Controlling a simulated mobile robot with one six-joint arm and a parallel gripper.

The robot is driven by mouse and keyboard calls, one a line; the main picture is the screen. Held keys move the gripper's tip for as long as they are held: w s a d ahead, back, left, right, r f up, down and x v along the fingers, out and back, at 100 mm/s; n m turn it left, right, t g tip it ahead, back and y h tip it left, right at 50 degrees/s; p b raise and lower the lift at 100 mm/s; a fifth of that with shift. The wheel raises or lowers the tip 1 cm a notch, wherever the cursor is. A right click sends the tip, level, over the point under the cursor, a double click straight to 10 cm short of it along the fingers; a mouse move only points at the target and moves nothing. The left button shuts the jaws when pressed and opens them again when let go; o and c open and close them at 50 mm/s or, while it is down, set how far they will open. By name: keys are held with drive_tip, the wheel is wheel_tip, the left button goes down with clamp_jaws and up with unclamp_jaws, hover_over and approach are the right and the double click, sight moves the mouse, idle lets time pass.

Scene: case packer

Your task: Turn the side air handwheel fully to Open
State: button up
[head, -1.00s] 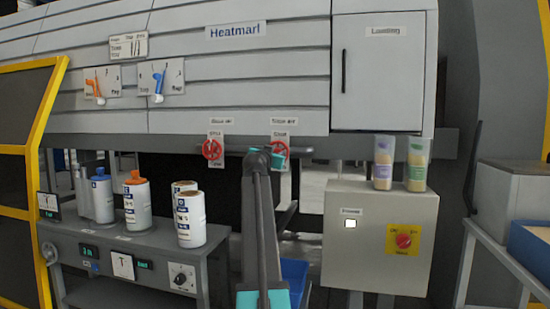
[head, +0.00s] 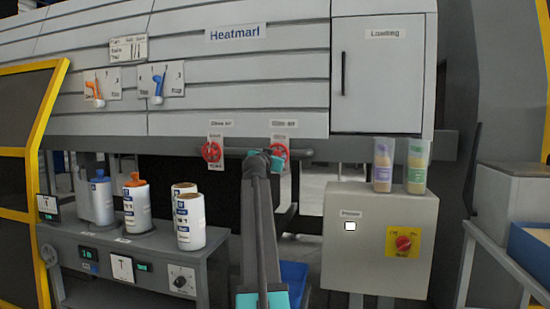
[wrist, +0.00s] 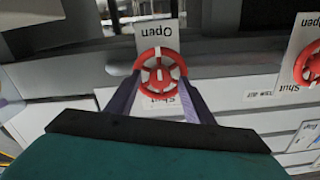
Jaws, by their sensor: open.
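The side air handwheel (head: 280,151) is the red wheel on the right of a pair under the grey machine panel, partly hidden by my arm in the head view. In the wrist view, which looks upside down, the red wheel (wrist: 159,84) sits on a white plate marked Open (wrist: 157,31) at the top and Shut at the bottom. A pale mark shows on the rim's Open side. My gripper (wrist: 160,80) is open, with one dark finger on each side of the wheel. I cannot tell whether the fingers touch the rim.
A second red handwheel (head: 211,151) is just left of it and shows at the wrist view's right edge (wrist: 309,66). A bench (head: 95,248) with several bottles stands lower left. A grey box (head: 375,255) with a red knob is lower right.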

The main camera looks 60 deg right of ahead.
drive_tip(key=p+v, duration=0.3)
drive_tip(key=v, duration=1)
drive_tip(key=shift+a, duration=0.15)
idle(0.7)
